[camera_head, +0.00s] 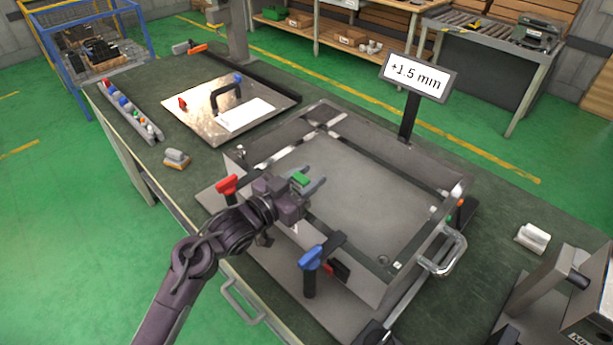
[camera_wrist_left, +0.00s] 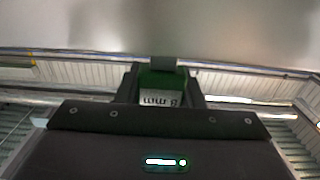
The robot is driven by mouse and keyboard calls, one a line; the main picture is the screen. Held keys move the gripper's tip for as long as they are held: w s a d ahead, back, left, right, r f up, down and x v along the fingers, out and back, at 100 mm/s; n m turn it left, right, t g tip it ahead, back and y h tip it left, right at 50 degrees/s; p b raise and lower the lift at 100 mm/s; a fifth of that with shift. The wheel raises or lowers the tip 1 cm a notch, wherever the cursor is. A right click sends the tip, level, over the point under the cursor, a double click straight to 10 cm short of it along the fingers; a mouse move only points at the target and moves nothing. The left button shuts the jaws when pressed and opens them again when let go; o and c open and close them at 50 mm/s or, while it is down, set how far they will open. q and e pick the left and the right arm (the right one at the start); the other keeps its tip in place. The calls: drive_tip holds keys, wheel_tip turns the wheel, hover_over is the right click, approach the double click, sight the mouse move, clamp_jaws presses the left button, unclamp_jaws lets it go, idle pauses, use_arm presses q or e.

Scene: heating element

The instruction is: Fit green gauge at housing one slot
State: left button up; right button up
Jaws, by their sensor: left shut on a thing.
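The green gauge (camera_head: 300,179) is a small block between the fingers of my left gripper (camera_head: 310,185), over the near left part of the grey metal housing (camera_head: 345,222). In the left wrist view the green gauge (camera_wrist_left: 162,82) shows a pale face with black "mm" lettering, upside down. My left gripper (camera_wrist_left: 163,90) is shut on it. The housing is a large open-topped box with dark strips and bright patches around its rim. I cannot tell which slot the gauge is over, or whether it touches the housing. My right gripper is out of view.
A red-handled clamp (camera_head: 227,186) and a blue-handled clamp (camera_head: 310,259) flank my left arm. A "+1.5 mm" sign (camera_head: 417,76) stands behind the housing. A metal plate with a black handle (camera_head: 225,94) and a tray of small parts (camera_head: 131,112) lie further left.

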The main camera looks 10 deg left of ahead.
use_arm(q)
drive_tip(key=shift+f+b, duration=0.6)
drive_tip(key=shift+f, duration=0.6)
drive_tip(key=o, duration=1.1)
drive_tip(key=shift+c, duration=0.2)
drive_tip(key=shift+s, duration=0.1)
drive_tip(key=shift+s+a+f, duration=0.1)
drive_tip(key=shift+s+a, duration=0.15)
drive_tip(key=shift+s, duration=0.05)
drive_tip(key=b+v, duration=0.1)
drive_tip(key=v, duration=0.6)
drive_tip(key=shift+b, duration=0.4)
